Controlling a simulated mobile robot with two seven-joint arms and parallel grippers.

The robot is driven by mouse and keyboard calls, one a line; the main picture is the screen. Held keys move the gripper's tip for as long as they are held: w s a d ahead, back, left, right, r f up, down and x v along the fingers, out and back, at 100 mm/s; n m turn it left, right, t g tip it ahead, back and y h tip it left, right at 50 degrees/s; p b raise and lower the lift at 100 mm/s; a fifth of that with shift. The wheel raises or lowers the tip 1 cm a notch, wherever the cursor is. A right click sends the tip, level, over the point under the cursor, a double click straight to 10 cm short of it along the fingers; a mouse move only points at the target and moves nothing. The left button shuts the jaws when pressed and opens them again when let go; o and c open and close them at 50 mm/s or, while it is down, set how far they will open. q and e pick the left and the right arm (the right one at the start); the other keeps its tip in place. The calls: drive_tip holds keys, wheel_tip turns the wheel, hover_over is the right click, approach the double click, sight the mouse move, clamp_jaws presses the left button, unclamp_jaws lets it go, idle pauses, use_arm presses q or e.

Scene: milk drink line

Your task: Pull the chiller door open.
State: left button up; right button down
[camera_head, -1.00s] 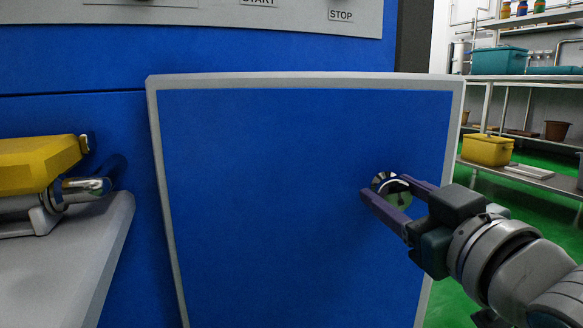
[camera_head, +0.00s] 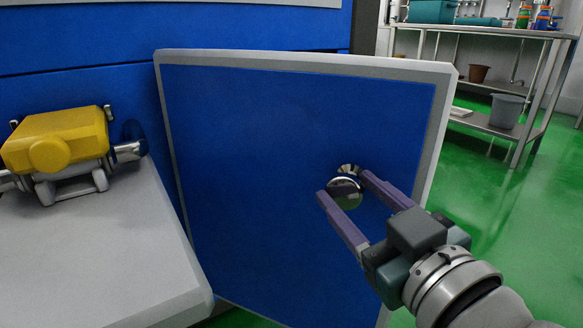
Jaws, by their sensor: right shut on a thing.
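The chiller door (camera_head: 260,150) is a blue panel with a light grey frame. It stands open at an angle to the blue machine front, its right edge swung out towards me. A round shiny metal knob (camera_head: 347,195) sits on the right half of the door. My right gripper (camera_head: 342,185) comes in from the lower right. Its two purple fingers are closed on the knob, one on each side. My left gripper is not in view.
A grey counter (camera_head: 90,250) with a yellow and metal unit (camera_head: 60,140) stands at the left, close to the door's left edge. A metal shelf rack (camera_head: 490,130) stands at the back right. Green floor (camera_head: 480,200) is clear right of the door.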

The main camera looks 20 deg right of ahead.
drive_tip(key=shift+s+a+f, duration=0.1)
drive_tip(key=shift+s+a, duration=0.15)
drive_tip(key=shift+a, duration=0.45)
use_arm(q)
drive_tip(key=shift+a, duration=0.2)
use_arm(e)
drive_tip(key=c, duration=0.6)
unclamp_jaws()
drive_tip(key=shift+o, duration=0.4)
drive_tip(key=shift+w+a, duration=0.25)
drive_tip(key=shift+a, duration=0.05)
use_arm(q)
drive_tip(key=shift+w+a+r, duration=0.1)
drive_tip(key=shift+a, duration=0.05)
use_arm(e)
drive_tip(key=shift+d, duration=0.15)
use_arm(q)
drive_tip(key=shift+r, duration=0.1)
use_arm(e)
drive_tip(key=shift+s, duration=0.15)
